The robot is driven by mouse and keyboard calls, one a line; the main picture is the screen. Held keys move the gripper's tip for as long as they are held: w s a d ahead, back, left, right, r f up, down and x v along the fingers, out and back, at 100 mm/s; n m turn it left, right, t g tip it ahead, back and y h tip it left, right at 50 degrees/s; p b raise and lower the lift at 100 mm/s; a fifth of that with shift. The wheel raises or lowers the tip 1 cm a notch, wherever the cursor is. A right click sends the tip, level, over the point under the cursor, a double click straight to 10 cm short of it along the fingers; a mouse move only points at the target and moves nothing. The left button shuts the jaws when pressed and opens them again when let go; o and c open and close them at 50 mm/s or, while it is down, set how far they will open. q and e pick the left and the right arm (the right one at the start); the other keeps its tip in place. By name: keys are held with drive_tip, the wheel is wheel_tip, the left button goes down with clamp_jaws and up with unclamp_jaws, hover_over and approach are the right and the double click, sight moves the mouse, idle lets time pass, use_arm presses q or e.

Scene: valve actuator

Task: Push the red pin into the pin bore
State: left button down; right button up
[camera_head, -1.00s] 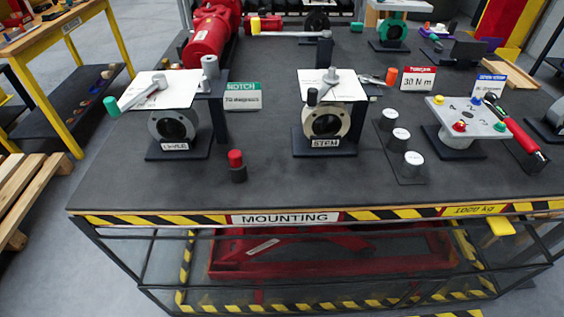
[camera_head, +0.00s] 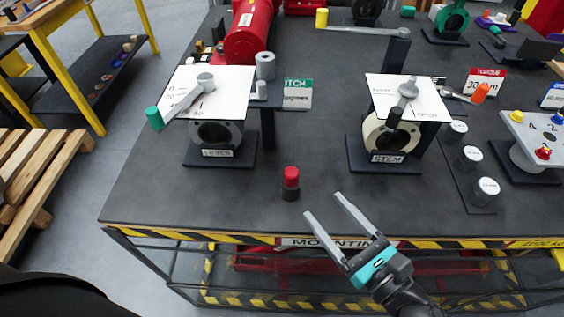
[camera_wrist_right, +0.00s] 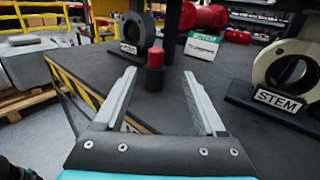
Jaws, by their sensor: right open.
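The red pin (camera_head: 291,177) stands upright near the table's front edge, its red top above a dark lower part (camera_head: 290,194). I cannot tell whether that dark part is a holder or belongs to the pin. My right gripper (camera_head: 324,204) is open and empty, just right of and in front of the pin in the head view. In the right wrist view the pin (camera_wrist_right: 155,57) shows beyond and between the fingertips (camera_wrist_right: 159,72), apart from them. I cannot make out which opening is the pin bore. My left gripper is not in view.
The LEVER stand (camera_head: 218,145) is behind the pin to the left, and the STEM stand (camera_head: 387,152) is behind it to the right. White-topped cylinders (camera_head: 487,186) stand at the right. The dark table top (camera_head: 190,200) around the pin is clear. A striped front edge (camera_head: 190,234) borders it.

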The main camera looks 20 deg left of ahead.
sight(298, 178)
drive_tip(key=x, duration=0.3)
drive_tip(key=shift+w+a+r+p, duration=0.15)
drive_tip(key=shift+w+a+p, duration=0.15)
drive_tip(key=shift+p, duration=0.1)
drive_tip(key=x, duration=0.4)
drive_tip(key=shift+x, duration=0.9)
drive_tip(key=shift+s+a+p+x, duration=0.1)
drive_tip(key=shift+s+p+x, duration=0.1)
drive_tip(key=shift+x, duration=0.95)
drive_tip(key=shift+s+a+p+x, duration=0.1)
drive_tip(key=shift+a+p+x, duration=0.05)
drive_tip(key=shift+x, duration=1)
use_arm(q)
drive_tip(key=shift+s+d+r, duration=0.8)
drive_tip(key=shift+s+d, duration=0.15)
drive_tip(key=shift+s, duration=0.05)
use_arm(e)
drive_tip(key=shift+c, duration=0.2)
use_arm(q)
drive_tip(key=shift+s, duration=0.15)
use_arm(e)
clamp_jaws()
